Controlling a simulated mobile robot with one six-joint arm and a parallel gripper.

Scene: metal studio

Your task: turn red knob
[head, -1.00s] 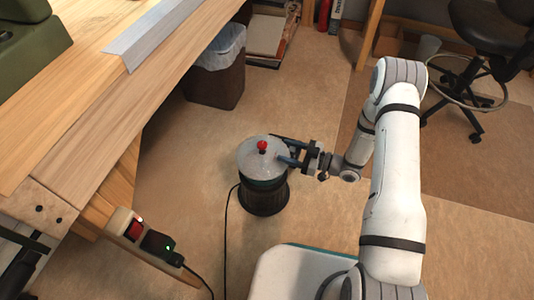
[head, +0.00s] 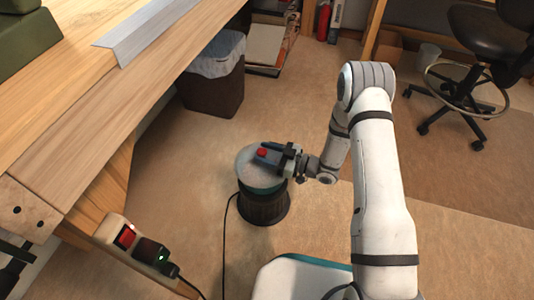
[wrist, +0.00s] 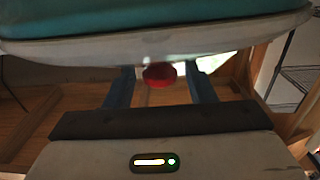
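The red knob (head: 262,152) sits on the pale round top (head: 246,162) of a dark ribbed cylinder (head: 264,208) standing on the floor. My gripper (head: 268,155) is over the right part of this top, with its fingers at the knob. In the wrist view the red knob (wrist: 160,75) shows between the two blue fingers of my gripper (wrist: 161,86). A gap shows on each side of the knob, so the fingers are open and seem not to touch it.
A wooden workbench (head: 95,125) runs along the left, with a power strip (head: 137,245) at its lower edge. A black cord (head: 224,250) runs beside the cylinder. A dark bin (head: 213,88) stands behind. The floor to the right has free room, with a chair (head: 490,60) farther back.

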